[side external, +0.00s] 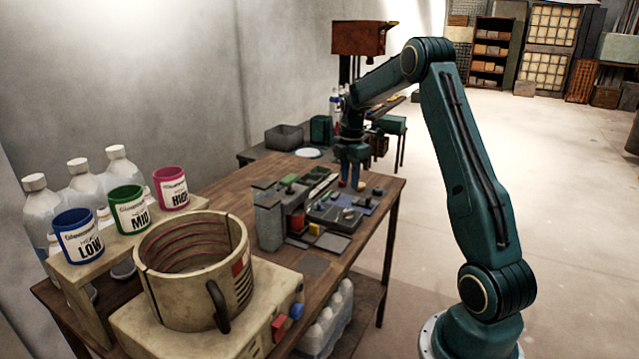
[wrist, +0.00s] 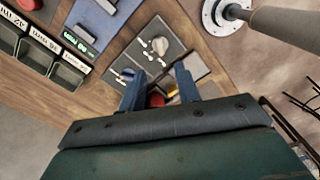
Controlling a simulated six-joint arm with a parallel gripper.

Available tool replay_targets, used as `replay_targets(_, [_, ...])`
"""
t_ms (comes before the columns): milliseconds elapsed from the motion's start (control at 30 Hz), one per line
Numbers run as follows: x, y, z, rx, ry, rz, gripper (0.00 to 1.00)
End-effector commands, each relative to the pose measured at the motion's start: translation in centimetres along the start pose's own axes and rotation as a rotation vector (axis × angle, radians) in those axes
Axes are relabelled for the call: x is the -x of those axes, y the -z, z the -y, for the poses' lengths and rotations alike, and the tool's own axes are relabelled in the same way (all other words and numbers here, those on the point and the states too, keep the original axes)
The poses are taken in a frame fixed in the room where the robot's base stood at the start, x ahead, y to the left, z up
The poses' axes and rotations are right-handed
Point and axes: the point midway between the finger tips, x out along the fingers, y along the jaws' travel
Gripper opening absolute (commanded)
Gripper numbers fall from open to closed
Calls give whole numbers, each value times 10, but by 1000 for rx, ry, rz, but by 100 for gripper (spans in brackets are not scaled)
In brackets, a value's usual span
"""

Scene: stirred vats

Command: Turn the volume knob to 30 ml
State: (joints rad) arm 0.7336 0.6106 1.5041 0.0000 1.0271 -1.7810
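My gripper (side external: 352,182) points down over the far part of the wooden table in the side view. In the wrist view its two blue fingers (wrist: 160,88) are apart, with nothing held between them. A white knob (wrist: 160,45) sits on a dark grey panel (wrist: 150,28), beyond the fingertips and apart from them. I cannot read the scale marks or tell which knob is the volume knob. In the side view the panel (side external: 330,217) is small, and its knob settings are unreadable.
A red part (wrist: 156,100) and a yellow part (wrist: 172,90) show between the fingers, lower down. A large vat (side external: 190,295) and LOW, MID and HIGH cups (side external: 128,208) stand at the near end.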

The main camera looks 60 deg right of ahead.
Motion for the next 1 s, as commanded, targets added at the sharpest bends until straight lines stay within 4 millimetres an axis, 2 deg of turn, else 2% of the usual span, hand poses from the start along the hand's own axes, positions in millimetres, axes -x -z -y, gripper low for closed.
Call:
replay_targets(300, [-50,0,1,0,4,-1,33])
replay_targets(533, [-81,0,0,0,2,0,33])
replay_targets(733, [-95,0,0,0,1,0,33])
replay_targets(1000, [-98,0,0,0,0,0,33])
